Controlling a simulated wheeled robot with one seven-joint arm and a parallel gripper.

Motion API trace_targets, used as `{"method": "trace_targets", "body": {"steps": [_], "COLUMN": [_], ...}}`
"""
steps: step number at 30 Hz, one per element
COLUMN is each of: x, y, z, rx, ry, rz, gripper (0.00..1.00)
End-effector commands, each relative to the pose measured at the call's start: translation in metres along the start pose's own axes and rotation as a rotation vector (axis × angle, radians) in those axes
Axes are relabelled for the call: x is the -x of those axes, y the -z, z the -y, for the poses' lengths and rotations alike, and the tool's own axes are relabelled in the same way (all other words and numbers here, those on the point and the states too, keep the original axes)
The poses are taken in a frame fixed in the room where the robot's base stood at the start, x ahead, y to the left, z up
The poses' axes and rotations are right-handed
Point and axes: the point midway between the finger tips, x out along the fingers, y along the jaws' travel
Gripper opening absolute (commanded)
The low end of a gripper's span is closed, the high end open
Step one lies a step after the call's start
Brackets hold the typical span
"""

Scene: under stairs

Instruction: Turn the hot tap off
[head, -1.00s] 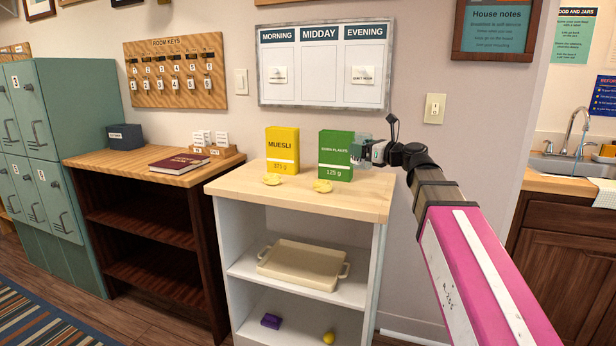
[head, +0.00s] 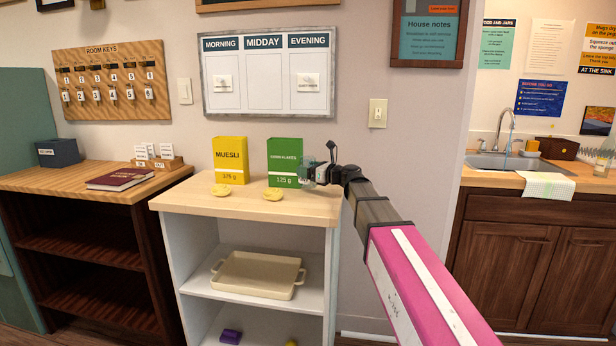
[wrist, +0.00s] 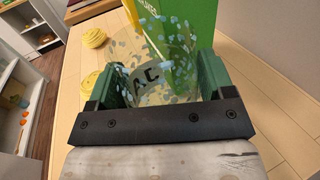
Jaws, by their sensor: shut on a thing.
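A grey metal tap (head: 508,124) with a curved spout stands behind the sink (head: 498,163) at the far right of the head view. Its handles are too small to make out, and I cannot tell whether water runs. My gripper (head: 311,174) is well to the left of it, over the pale shelf top beside the green cereal box. The tap is not in the wrist view.
A cloth (head: 548,185) hangs over the counter front. Open wall lies between shelf and counter.

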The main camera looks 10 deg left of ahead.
Motion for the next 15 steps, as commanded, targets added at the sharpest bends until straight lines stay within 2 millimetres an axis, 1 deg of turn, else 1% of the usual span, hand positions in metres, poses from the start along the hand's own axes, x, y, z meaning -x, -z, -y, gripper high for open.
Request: {"method": "trace_targets", "body": {"steps": [1, 3, 5, 15], "x": [0.000, 0.000, 0.000, 0.000], "y": [0.008, 0.017, 0.021, 0.024], "z": [0.000, 0.000, 0.000, 0.000], "rx": [-0.001, -0.002, -0.001, 0.000], "ry": [0.000, 0.000, 0.000, 0.000], "rz": [-0.001, -0.001, 0.000, 0.000], "gripper": [0.18, 0.18, 0.18, 0.18]}}
